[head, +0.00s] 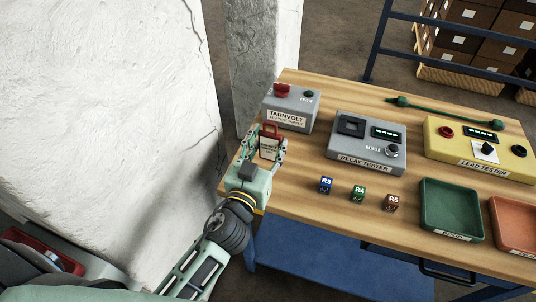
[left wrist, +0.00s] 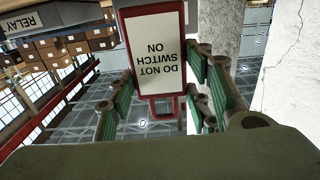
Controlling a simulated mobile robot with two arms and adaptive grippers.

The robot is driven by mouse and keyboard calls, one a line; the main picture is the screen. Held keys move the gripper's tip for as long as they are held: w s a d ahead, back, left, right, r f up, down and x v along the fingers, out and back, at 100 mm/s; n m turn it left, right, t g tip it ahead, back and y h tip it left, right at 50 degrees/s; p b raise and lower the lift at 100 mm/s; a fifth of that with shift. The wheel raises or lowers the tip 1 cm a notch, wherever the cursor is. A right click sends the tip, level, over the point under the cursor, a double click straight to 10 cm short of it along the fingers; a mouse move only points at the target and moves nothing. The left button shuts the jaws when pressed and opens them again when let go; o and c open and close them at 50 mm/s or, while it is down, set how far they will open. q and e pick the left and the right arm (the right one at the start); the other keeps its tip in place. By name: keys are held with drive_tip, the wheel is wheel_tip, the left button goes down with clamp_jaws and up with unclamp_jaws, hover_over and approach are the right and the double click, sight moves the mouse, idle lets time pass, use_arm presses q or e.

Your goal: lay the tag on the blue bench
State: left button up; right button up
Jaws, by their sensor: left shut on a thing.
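The tag is a small red-framed white card reading "DO NOT SWITCH ON" with a red loop. It shows in the head view (head: 269,146) and, upside down, in the left wrist view (left wrist: 156,52). My left gripper (head: 265,150) is shut on it, with green fingers either side of the tag in the left wrist view (left wrist: 160,98). The gripper is at the left end of the blue bench (head: 295,178), which has a wooden top and blue frame. The tag appears just in front of the grey TARNVOLT unit (head: 290,107); its height above the top is unclear. My right gripper is not seen.
On the bench are the grey relay tester (head: 367,142), yellow lead tester (head: 480,145), small blocks R3 (head: 326,186), R4 (head: 358,194) and R5 (head: 391,203), a green tray (head: 451,209) and an orange tray (head: 515,225). Bare wood lies left of R3. A white pillar (head: 262,60) stands behind.

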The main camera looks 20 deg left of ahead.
sight(269, 151)
use_arm(q)
wheel_tip(269, 151, down, 3)
drive_tip(key=shift+b, duration=0.9)
drive_tip(key=shift+r, duration=0.1)
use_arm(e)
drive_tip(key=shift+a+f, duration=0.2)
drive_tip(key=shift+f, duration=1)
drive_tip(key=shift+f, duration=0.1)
use_arm(q)
drive_tip(key=shift+f, duration=0.25)
drive_tip(key=o, duration=1.1)
drive_tip(key=shift+r, duration=0.1)
drive_tip(key=shift+o, duration=0.2)
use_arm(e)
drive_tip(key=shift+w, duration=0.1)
